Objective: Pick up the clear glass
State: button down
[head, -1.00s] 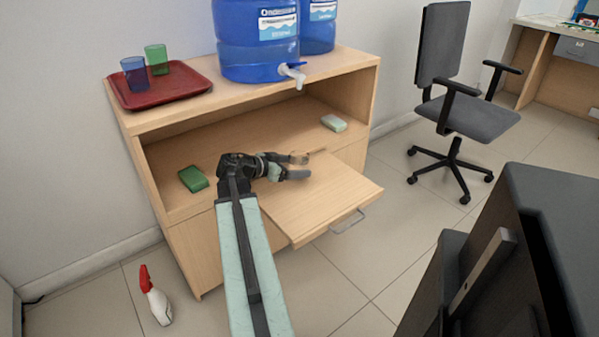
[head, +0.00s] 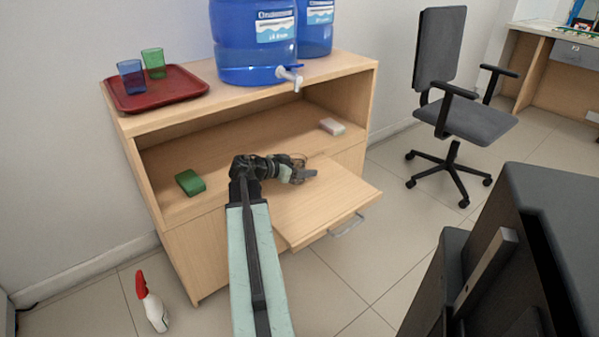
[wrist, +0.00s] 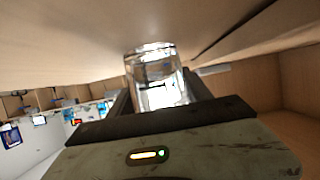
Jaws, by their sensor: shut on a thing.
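The clear glass (wrist: 155,78) shows in the wrist view between the two dark fingers of my gripper (wrist: 160,95), which is shut on it. In the head view my gripper (head: 305,172) is over the pulled-out wooden board at the front of the cabinet. The glass is hard to make out there, with only a faint outline at the fingers. I cannot tell whether the glass touches the board.
A green sponge (head: 190,182) and a pale block (head: 332,127) lie on the shelf. Above, the cabinet top (head: 240,95) holds a red tray (head: 188,93) with a blue glass (head: 131,76) and a green glass (head: 153,63), beside blue water jugs (head: 255,40). A spray bottle (head: 153,306) stands on the floor.

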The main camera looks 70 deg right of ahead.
notch_tip(320, 180, up, 10)
jog(key=p, duration=1)
